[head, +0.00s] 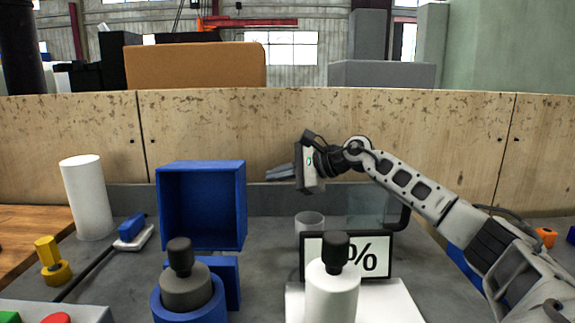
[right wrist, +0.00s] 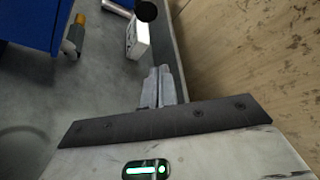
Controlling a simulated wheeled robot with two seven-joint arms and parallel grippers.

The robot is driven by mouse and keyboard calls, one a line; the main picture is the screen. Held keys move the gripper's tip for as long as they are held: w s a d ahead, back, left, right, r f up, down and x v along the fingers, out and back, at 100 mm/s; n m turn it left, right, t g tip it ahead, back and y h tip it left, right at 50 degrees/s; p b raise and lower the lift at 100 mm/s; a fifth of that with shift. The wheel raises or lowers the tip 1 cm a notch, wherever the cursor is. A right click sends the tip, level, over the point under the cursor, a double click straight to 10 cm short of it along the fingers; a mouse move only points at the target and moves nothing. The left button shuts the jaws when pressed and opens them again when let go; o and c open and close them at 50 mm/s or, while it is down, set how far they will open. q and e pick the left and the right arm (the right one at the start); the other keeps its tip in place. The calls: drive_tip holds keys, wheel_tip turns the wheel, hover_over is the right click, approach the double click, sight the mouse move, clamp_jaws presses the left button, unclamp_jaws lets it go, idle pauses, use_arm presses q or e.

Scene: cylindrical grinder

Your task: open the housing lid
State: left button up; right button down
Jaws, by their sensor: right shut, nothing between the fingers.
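A blue box-shaped housing part (head: 201,205) stands left of centre in the head view, its hollow side facing me. I cannot tell for sure whether it is the housing lid. A blue block (head: 232,282) is below it. My right gripper (head: 270,174) is at the right of the blue part, near the back wall, apart from it and pointing left. Its fingers (right wrist: 158,86) are together and empty in the right wrist view, where a blue piece (right wrist: 28,22) shows at the top left. My left gripper is out of view.
A grey cylinder with a black knob (head: 185,285) sits in a blue ring. A white cylinder with a black knob (head: 332,290) stands before a percent display (head: 376,256). A white cylinder (head: 86,197) is at left. A wooden wall (head: 300,120) closes the back.

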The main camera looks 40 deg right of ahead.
use_arm(q)
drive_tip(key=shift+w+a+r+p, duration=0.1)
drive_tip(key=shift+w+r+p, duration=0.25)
drive_tip(key=shift+p, duration=0.55)
use_arm(e)
drive_tip(key=a, duration=0.1)
drive_tip(key=w+a, duration=0.1)
drive_tip(key=a, duration=0.1)
drive_tip(key=a+r, duration=0.1)
drive_tip(key=shift+w+a+r, duration=0.1)
drive_tip(key=shift+w+a, duration=0.05)
drive_tip(key=shift+w, duration=0.2)
use_arm(q)
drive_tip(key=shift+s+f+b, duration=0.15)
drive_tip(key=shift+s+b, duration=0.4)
drive_tip(key=shift+b, duration=0.15)
use_arm(e)
drive_tip(key=shift+n+t, duration=0.5)
drive_tip(key=shift+n, duration=0.3)
drive_tip(key=r, duration=0.1)
drive_tip(key=s+r, duration=0.1)
drive_tip(key=a+r, duration=0.1)
drive_tip(key=shift+s+a+r, duration=0.1)
drive_tip(key=shift+s+r, duration=0.2)
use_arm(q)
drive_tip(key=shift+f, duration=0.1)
